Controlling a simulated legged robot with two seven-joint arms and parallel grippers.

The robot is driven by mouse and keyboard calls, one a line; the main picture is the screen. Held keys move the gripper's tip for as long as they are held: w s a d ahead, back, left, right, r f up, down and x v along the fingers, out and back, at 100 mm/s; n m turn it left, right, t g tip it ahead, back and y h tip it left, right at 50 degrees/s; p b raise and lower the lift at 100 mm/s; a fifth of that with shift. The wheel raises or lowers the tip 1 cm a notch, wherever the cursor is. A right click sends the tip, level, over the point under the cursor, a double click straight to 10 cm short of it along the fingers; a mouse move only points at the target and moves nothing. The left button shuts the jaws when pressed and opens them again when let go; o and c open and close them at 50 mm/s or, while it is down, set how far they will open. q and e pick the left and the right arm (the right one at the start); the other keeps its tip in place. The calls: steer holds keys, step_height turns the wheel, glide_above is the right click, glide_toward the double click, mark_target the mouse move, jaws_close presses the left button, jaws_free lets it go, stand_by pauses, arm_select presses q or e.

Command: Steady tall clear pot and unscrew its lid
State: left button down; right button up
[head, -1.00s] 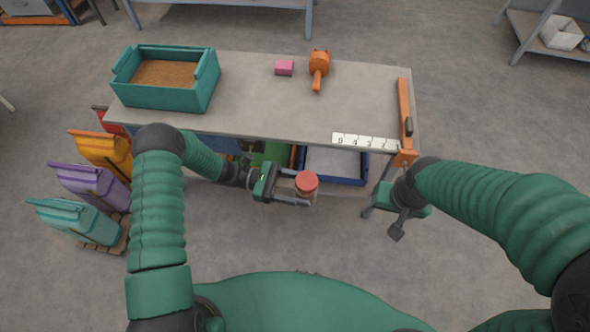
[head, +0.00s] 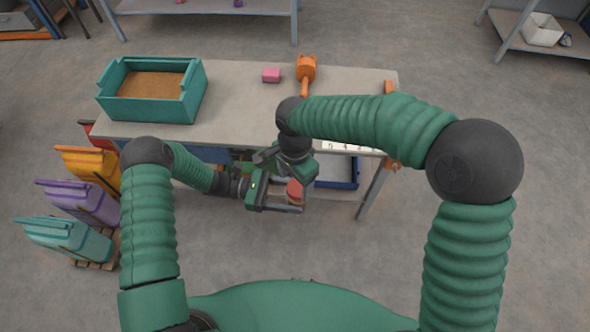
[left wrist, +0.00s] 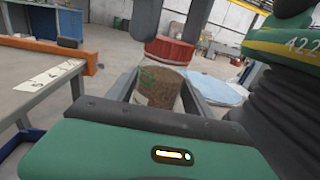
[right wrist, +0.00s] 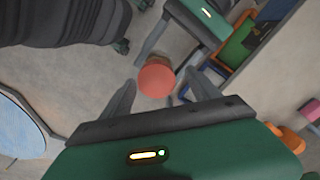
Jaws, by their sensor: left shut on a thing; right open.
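The tall clear pot (left wrist: 158,88) has a red lid (left wrist: 170,50) and brown contents; it stands upright between the fingers of my left gripper (left wrist: 160,85). In the head view the red lid (head: 295,189) is partly covered by my right gripper (head: 290,178). My left gripper (head: 280,197) is shut on the pot and holds it in front of the bench. My right gripper is open above the pot. In the right wrist view the lid (right wrist: 157,80) lies just beyond and between the open fingertips (right wrist: 160,92), apparently not gripped.
The bench (head: 235,105) carries a teal tray (head: 112,108) of brown grain, a pink block (head: 271,75) and an orange tool (head: 306,70). A blue bin (head: 355,172) sits under the bench. The floor in front is clear.

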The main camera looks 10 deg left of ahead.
steer(key=shift+a+f, duration=0.1)
steer(key=shift+f, duration=0.5)
steer(key=shift+a, duration=0.1)
steer(key=c, duration=1.5)
steer(key=n, duration=0.3)
steer(key=shift+r+n, duration=0.15)
steer(key=shift+n, duration=0.25)
steer(key=shift+o, duration=0.3)
steer(key=n, duration=1.2)
steer(key=shift+d+n, duration=0.3)
steer(key=shift+c, duration=0.2)
steer(key=n, duration=0.6)
steer(key=shift+d, duration=0.1)
steer(key=n, duration=0.3)
steer(key=shift+n, duration=0.3)
steer(key=n, duration=0.6)
steer(key=shift+w+d, duration=0.1)
steer(key=shift+w, duration=0.15)
steer(key=n, duration=0.6)
steer(key=shift+w+n, duration=0.15)
steer(key=shift+n, duration=0.25)
steer(key=n, duration=0.4)
steer(key=shift+w, duration=0.15)
steer(key=shift+r, duration=0.1)
steer(key=shift+s, duration=0.2)
